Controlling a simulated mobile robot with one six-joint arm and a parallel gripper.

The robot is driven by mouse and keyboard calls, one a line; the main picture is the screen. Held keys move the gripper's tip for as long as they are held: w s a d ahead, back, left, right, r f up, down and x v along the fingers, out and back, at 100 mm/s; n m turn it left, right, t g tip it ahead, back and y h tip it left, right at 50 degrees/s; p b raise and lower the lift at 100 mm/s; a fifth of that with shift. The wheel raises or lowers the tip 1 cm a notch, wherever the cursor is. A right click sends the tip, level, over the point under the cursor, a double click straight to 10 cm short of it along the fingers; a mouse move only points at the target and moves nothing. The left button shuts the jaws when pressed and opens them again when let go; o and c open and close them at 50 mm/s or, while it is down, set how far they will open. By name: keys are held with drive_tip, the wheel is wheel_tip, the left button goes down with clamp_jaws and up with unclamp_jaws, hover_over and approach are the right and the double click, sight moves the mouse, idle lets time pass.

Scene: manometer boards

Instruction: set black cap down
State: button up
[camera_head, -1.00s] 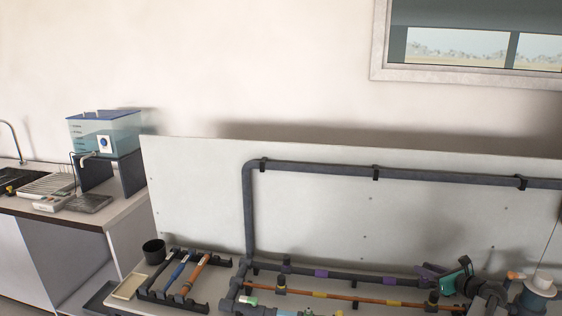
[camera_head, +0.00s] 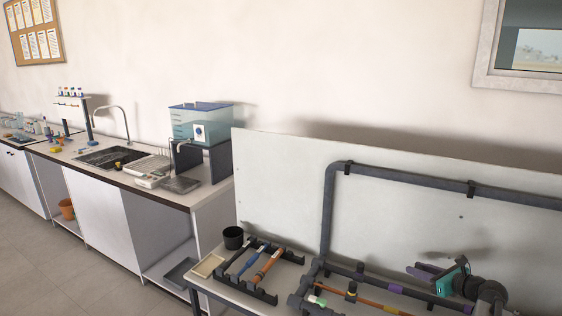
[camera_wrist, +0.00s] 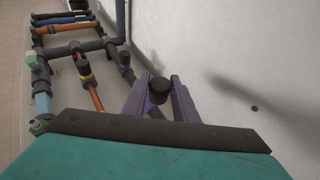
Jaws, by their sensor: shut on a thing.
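The black cap (camera_wrist: 158,84) is a small dark round piece between the two purple fingers of my gripper (camera_wrist: 159,92) in the wrist view. The fingers are shut on it, close to the pale board. In the camera_head view my gripper (camera_head: 423,271), teal with purple fingers, is at the lower right in front of the board. I cannot make out the cap there. Dark pipework lies below and left of the gripper in the picture, and in the wrist view the cap looks held above it.
A pale upright board (camera_head: 280,190) carries a dark pipe (camera_head: 328,205). A black rack (camera_head: 262,291) with coloured tubes, a black cup (camera_head: 233,238) and a beige tray (camera_head: 208,265) stand at the bench's left end. Farther left is a counter with a sink (camera_head: 105,157).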

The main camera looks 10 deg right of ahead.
drive_tip(key=w+a+r+n+g+y, duration=0.2)
drive_tip(key=a+n+y, duration=0.1)
drive_tip(key=a, duration=1.5)
drive_tip(key=w+a+r+n+g+y, duration=0.1)
drive_tip(key=w+a+n+g+y, duration=0.15)
drive_tip(key=a, duration=1.55)
drive_tip(key=s+a+n+y, duration=0.1)
drive_tip(key=s+a, duration=0.3)
drive_tip(key=a, duration=0.1)
drive_tip(key=shift+s+r+n+y, duration=0.2)
drive_tip(key=shift+n+y, duration=0.15)
drive_tip(key=shift+d+g, duration=0.15)
drive_tip(key=shift+g, duration=0.2)
